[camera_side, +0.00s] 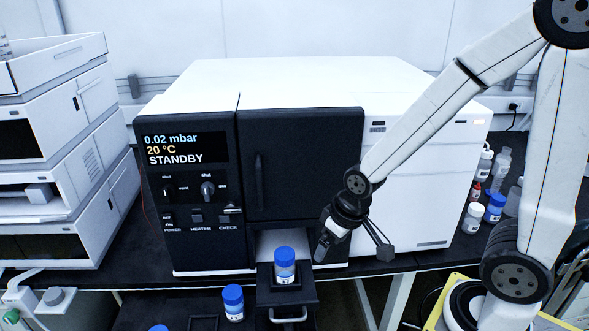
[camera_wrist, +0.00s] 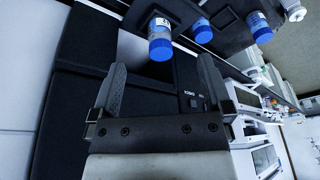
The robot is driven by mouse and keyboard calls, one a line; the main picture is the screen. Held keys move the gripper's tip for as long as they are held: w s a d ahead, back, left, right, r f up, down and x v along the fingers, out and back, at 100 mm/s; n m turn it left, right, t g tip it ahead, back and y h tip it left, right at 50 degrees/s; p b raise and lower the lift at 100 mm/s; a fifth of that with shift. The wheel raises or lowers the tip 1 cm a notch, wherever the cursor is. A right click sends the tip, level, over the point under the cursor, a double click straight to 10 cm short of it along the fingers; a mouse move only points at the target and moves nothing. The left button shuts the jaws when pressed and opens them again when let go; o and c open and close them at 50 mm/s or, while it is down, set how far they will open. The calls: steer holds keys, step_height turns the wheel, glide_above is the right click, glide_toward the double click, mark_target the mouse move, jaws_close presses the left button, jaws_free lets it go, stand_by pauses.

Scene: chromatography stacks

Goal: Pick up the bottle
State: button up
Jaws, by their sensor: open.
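A small bottle with a blue cap (camera_side: 285,260) stands upright on a dark pulled-out drawer (camera_side: 286,300) at the front of the white and black instrument. A second blue-capped bottle (camera_side: 233,302) stands to its left on a dark surface, and another blue cap (camera_side: 158,328) is cut off at the bottom edge. My gripper (camera_side: 353,250) is open and empty, to the right of the drawer bottle and apart from it. In the wrist view, blue-capped bottles lie beyond my fingertips (camera_wrist: 160,68); the nearest bottle (camera_wrist: 160,38) appears ahead of the gap between the fingers.
The instrument (camera_side: 300,85) stands close behind my gripper, its display reading STANDBY. Several bottles (camera_side: 486,205) stand on the bench at the right. Stacked white units (camera_side: 60,150) fill the left. There is free room between my gripper and the drawer bottle.

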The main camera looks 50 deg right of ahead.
steer(key=w+a+f+m+t, duration=0.2)
steer(key=w+a+f+t, duration=0.15)
steer(key=w, duration=0.25)
steer(key=m+t+h, duration=0.4)
steer(key=m+h, duration=0.1)
steer(key=h, duration=0.3)
glide_toward(285, 257)
steer(key=x, duration=0.4)
steer(key=shift+s+r, duration=0.15)
steer(key=shift+s, duration=0.05)
steer(key=shift+w, duration=0.1)
steer(key=shift+x, duration=1.25)
steer(key=shift+x, duration=2.6)
